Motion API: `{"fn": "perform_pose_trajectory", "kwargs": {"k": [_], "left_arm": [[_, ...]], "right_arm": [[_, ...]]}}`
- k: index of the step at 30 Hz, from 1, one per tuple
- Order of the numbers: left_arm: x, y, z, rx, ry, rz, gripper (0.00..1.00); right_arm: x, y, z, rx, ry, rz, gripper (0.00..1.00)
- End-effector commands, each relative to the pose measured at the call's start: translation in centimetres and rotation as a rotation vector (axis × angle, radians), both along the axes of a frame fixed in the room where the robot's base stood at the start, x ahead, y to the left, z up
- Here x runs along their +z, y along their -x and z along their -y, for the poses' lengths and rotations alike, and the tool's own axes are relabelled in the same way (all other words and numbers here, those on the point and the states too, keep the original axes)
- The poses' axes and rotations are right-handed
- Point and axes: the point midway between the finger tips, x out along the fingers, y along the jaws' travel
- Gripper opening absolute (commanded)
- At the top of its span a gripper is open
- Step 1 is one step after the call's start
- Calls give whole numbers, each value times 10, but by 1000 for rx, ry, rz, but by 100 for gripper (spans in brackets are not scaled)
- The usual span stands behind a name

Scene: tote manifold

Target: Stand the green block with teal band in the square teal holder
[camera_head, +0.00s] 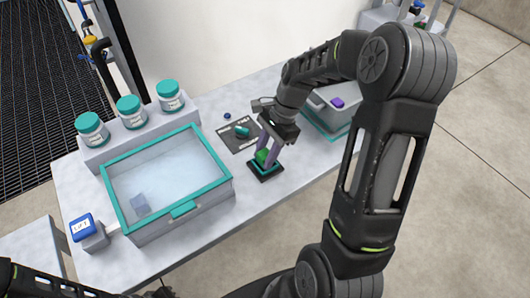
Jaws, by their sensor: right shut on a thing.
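The green block (263,157) is between the fingers of my right gripper (268,153), which is shut on it and points down. Its teal band cannot be made out, as the fingers cover part of the block. The square holder (266,173), dark with a teal edge, sits on the table right under the block. The block looks roughly upright and its lower end is at or in the holder. I cannot tell whether it rests on the bottom. Part of my left arm shows at the lower left, but its gripper is not visible.
A clear tote with a teal rim (218,157) stands left of the holder, with a bluish cube (140,203) inside. A dark mat (238,145) with a teal piece (242,131) lies behind. Teal-lidded jars (130,117) stand at the back left. A grey bin (325,112) is at right.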

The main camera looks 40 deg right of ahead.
Motion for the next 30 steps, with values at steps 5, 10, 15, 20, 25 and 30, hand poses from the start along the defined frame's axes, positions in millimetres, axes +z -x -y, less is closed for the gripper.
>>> {"fn": "perform_pose_trajectory", "kwargs": {"k": [5,10,15,20,25,30], "left_arm": [[0,0,0,0,0,0,0],[0,0,0,0,0,0,0],[0,0,0,0,0,0,0],[0,0,0,0,0,0,0],[5,0,0,0,0,0,0],[4,0,0,0,0,0,0]], "right_arm": [[-1,0,0,0,0,0,34],[-1,0,0,0,0,0,48],[-1,0,0,0,0,0,54],[-1,0,0,0,0,0,54],[10,-1,0,0,0,2,54],[31,-1,9,-2,2,5,54]]}}
